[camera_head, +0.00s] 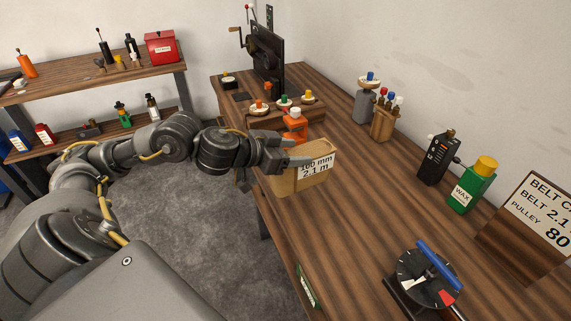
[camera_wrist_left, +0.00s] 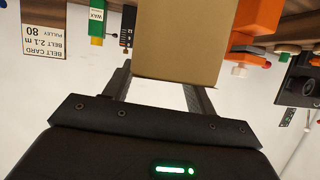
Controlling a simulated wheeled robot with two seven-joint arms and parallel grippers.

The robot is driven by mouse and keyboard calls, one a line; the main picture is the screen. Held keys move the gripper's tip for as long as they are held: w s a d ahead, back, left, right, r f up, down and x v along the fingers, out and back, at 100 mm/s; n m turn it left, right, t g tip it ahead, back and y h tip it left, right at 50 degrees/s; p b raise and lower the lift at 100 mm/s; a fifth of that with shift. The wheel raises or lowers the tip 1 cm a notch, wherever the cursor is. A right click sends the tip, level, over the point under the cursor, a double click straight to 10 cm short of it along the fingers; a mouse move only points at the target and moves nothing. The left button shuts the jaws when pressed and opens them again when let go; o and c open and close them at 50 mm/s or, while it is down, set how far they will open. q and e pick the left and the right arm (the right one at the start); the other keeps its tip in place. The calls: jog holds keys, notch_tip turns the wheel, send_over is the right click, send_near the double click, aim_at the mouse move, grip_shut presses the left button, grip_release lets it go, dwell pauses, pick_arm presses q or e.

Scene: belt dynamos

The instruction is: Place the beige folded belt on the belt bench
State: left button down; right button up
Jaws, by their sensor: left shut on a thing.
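The beige folded belt (camera_head: 290,185) looks like a thick tan block with a white label reading "100 mm 2.1 m". My left gripper (camera_head: 288,160) is shut on it from the left, near the left edge of the wooden belt bench (camera_head: 345,210). Whether the belt's underside touches the bench top cannot be told. In the left wrist view the belt (camera_wrist_left: 178,40) fills the space between the two fingers (camera_wrist_left: 160,88). My right gripper is in neither view.
An orange object (camera_head: 295,125) stands close behind the belt. Small spools on a wooden stand (camera_head: 285,115) and a black crank machine (camera_head: 267,55) are at the back. A black dial with a blue handle (camera_head: 425,278) stands in front. The bench middle is clear.

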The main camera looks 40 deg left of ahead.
pick_arm(q)
jog(key=w+f+b, duration=0.1)
jog(key=w+f, duration=0.7)
jog(key=f, duration=0.2)
jog(key=shift+a, duration=0.35)
jog(key=shift+c, duration=2.3)
grip_release()
jog(key=shift+s+f, duration=0.15)
